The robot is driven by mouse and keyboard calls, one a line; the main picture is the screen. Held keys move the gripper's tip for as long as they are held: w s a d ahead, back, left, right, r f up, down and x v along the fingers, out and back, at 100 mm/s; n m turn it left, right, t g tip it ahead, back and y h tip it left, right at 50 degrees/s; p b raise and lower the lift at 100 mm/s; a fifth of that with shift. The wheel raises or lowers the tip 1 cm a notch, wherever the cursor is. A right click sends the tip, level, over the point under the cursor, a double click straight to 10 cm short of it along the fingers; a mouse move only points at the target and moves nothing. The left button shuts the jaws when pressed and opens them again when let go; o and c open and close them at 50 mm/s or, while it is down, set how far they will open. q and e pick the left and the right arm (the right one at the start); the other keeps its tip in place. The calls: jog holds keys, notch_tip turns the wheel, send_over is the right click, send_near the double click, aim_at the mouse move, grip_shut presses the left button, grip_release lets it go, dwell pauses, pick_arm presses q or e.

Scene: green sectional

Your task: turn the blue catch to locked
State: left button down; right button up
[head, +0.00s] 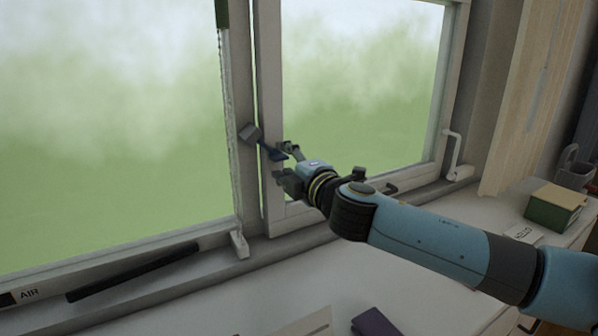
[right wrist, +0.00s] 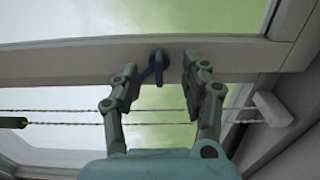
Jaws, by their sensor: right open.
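The blue catch (head: 272,152) is mounted on the white window frame's upright, and its lever slants in the head view. In the right wrist view the catch (right wrist: 157,62) shows a round base with a short lever hanging from it. My right gripper (head: 285,165) is open and empty, its fingers reaching towards the catch. In the right wrist view the gripper (right wrist: 150,88) has one finger on each side of the lever, with gaps visible; I see no clear contact. The gripper partly covers the catch's surroundings in the head view. My left gripper is not in view.
A grey block (head: 250,133) sits beside the catch. A beaded cord (head: 231,120) hangs left of it, ending at a white holder (head: 239,244). A white handle (head: 453,155) is at the right frame. A black bar (head: 133,271) lies on the sill; a green box (head: 556,210) stands right.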

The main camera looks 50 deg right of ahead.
jog(key=v, duration=1)
jog(key=shift+s, duration=0.3)
